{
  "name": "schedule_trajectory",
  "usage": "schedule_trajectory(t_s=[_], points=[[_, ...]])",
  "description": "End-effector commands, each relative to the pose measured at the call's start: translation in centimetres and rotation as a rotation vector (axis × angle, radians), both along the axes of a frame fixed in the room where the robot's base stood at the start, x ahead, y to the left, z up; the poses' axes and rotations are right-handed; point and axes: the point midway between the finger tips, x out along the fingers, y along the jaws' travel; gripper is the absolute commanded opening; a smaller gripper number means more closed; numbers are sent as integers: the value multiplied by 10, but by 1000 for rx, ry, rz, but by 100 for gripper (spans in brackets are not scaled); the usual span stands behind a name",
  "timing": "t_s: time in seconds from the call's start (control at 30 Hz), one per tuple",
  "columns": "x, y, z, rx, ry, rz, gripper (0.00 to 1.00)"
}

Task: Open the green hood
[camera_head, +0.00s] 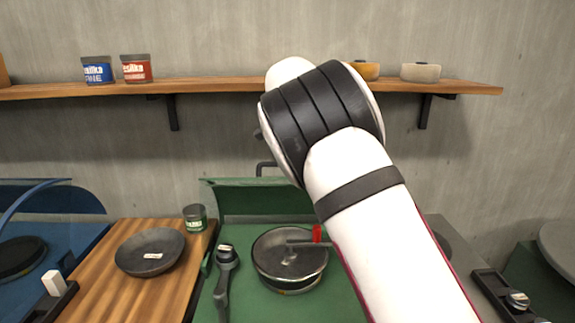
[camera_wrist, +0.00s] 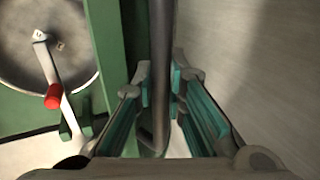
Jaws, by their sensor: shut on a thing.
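The green hood (camera_head: 262,198) stands raised at the back of the green station, behind the pan. Its dark bar handle (camera_head: 264,166) sticks up above its top edge. In the wrist view the handle (camera_wrist: 161,45) runs as a grey bar between the fingers, beside the hood's green edge (camera_wrist: 108,45). My gripper (camera_wrist: 160,85) is shut on this bar. In the head view my arm hides my gripper and the right part of the hood.
A dark pan (camera_head: 275,262) with a red-tipped handle sits on the green base. A wooden counter (camera_head: 100,290) with a black bowl (camera_head: 150,252) and a green can (camera_head: 195,217) is at left. A wooden shelf (camera_head: 215,86) crosses the wall.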

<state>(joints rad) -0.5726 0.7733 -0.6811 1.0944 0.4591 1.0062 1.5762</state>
Motion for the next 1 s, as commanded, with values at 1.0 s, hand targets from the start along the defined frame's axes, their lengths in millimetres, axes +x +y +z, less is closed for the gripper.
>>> schedule_trajectory(t_s=[1.0], points=[[-4, 1, 8, 1, 0, 1, 33]])
